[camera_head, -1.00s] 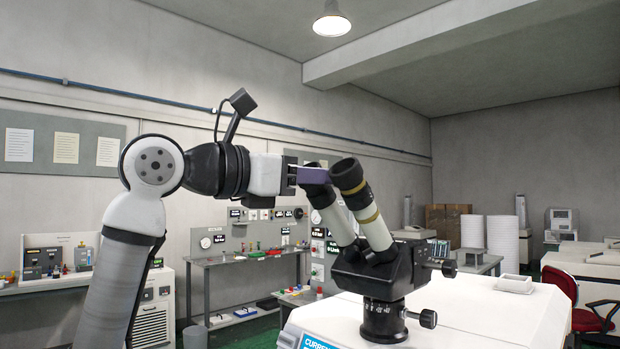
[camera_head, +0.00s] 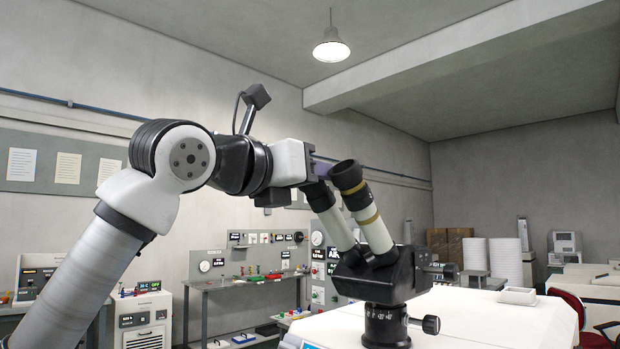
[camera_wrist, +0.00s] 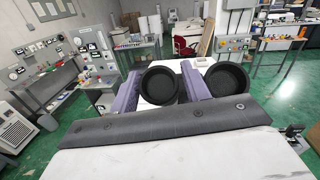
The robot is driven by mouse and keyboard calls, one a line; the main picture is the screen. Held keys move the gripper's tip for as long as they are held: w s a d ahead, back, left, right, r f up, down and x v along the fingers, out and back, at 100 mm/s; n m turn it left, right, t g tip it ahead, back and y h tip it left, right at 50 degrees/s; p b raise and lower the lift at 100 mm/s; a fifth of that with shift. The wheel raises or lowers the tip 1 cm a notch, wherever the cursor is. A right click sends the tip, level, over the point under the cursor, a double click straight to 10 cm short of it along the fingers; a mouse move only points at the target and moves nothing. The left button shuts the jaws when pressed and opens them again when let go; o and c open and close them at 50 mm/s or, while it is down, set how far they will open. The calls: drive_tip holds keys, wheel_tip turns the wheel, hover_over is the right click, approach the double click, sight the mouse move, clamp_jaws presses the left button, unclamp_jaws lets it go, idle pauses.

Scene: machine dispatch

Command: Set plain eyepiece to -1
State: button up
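A black microscope head (camera_head: 385,275) carries two slanted eyepieces. The plain eyepiece (camera_head: 318,196) is black and grey, without gold bands; the other eyepiece (camera_head: 358,195) has gold bands and stands nearer the body camera. My gripper (camera_wrist: 160,80) has two purple fingers, one on each side of the plain eyepiece's dark cup (camera_wrist: 160,86). The right finger lies between the two cups, with the banded eyepiece's cup (camera_wrist: 229,79) outside it. The fingers look apart with the cup between them; contact is hard to judge. The eyepiece's setting scale is not readable.
The microscope stands on a white machine top (camera_head: 470,310). A bench with gauges (camera_head: 245,275) stands along the back wall, and a red chair (camera_head: 572,300) is at the right. Open air surrounds the eyepieces above the machine.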

drive_tip(key=b+v, duration=0.4)
drive_tip(key=v, duration=0.9)
drive_tip(key=shift+s+a, duration=0.25)
drive_tip(key=shift+s, duration=0.1)
